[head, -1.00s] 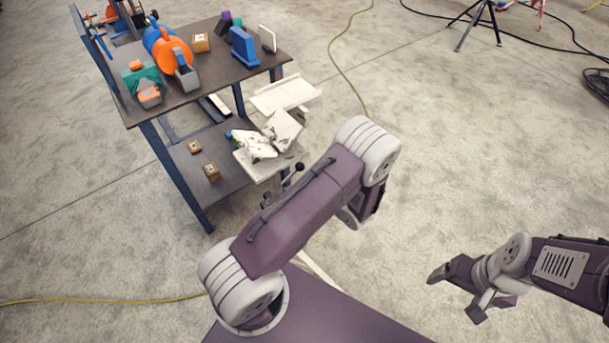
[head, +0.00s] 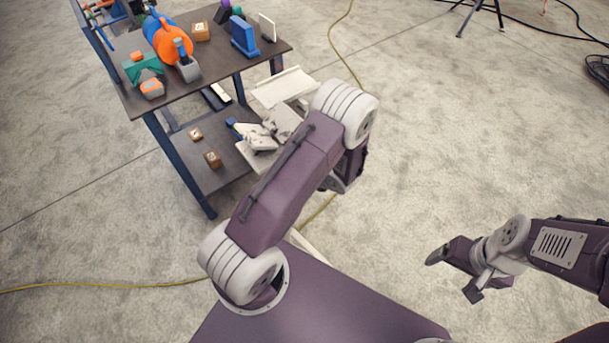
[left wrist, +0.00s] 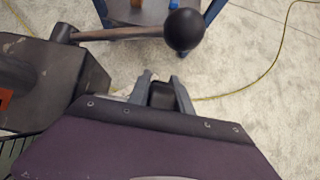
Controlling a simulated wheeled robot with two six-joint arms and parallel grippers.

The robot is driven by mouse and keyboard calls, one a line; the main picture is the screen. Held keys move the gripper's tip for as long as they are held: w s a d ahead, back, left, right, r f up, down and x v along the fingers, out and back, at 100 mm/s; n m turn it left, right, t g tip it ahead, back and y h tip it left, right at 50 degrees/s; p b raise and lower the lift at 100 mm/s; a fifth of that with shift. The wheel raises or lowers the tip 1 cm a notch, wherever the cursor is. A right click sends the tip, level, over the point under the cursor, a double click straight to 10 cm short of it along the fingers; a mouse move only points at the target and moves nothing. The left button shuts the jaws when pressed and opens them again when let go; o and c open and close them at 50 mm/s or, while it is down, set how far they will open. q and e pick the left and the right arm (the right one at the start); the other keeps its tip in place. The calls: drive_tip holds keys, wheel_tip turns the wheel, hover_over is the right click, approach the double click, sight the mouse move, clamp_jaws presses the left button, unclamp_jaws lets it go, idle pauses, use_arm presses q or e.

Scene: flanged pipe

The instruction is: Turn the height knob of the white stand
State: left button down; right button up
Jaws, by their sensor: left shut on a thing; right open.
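The white stand (head: 282,88) is beside the dark shelf table in the head view. Its lower part is partly hidden by my left arm. In the left wrist view, the fingers of my left gripper (left wrist: 161,92) are shut on a small black knob (left wrist: 161,97). Above them is a lever (left wrist: 125,33) with a black ball end (left wrist: 185,29), apart from the fingers. My right gripper (head: 454,275) is open and empty over bare floor at the right.
The table (head: 214,78) holds an orange and blue machine (head: 170,40), a blue block (head: 243,37) and other items. Small boxes (head: 213,159) lie on its lower shelf. A yellow cable (head: 110,286) runs over the floor. The floor at the right centre is clear.

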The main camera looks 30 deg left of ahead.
use_arm(q)
drive_tip(key=c, duration=1.2)
unclamp_jaws()
drive_tip(key=shift+o, duration=0.2)
drive_tip(key=p+v, duration=0.2)
drive_tip(key=v, duration=0.7)
drive_tip(key=shift+p, duration=0.4)
